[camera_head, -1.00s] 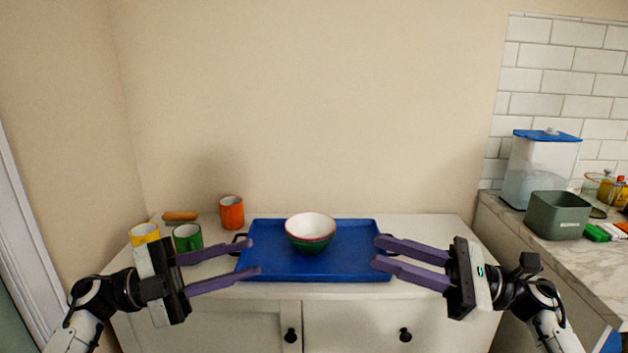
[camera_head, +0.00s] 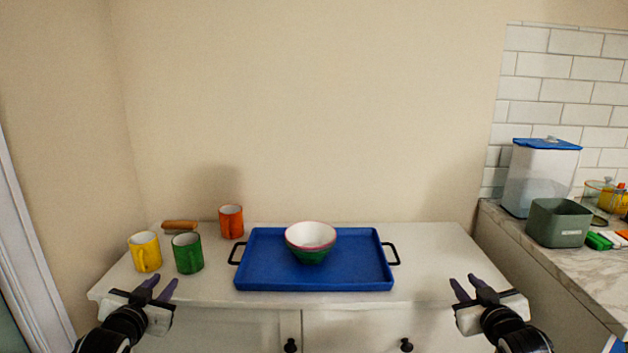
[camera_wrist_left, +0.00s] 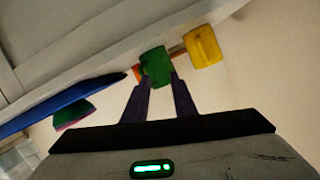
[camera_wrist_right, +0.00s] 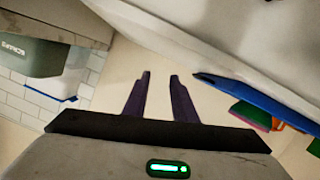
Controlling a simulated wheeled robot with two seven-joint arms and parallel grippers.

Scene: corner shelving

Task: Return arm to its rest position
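My left gripper (camera_head: 158,289) is in the lower left of the head view, in front of the cabinet's front edge. Its purple fingers are apart with nothing between them; they also show in the left wrist view (camera_wrist_left: 159,82). My right gripper (camera_head: 464,284) is in the lower right of the head view, by the cabinet's right front. Its fingers are apart and empty, also in the right wrist view (camera_wrist_right: 159,77). A blue tray (camera_head: 262,274) with black handles lies on the white cabinet (camera_head: 420,260), apart from both grippers. A bowl (camera_head: 311,250), white inside and green below, stands on the tray.
A yellow mug (camera_head: 145,254), a green mug (camera_head: 187,254) and an orange mug (camera_head: 231,222) stand left of the tray. A brown-handled object (camera_head: 179,226) lies behind them. A green-grey bin (camera_head: 558,224) and a blue-lidded container (camera_head: 540,180) stand on the right counter. The cabinet's right part is clear.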

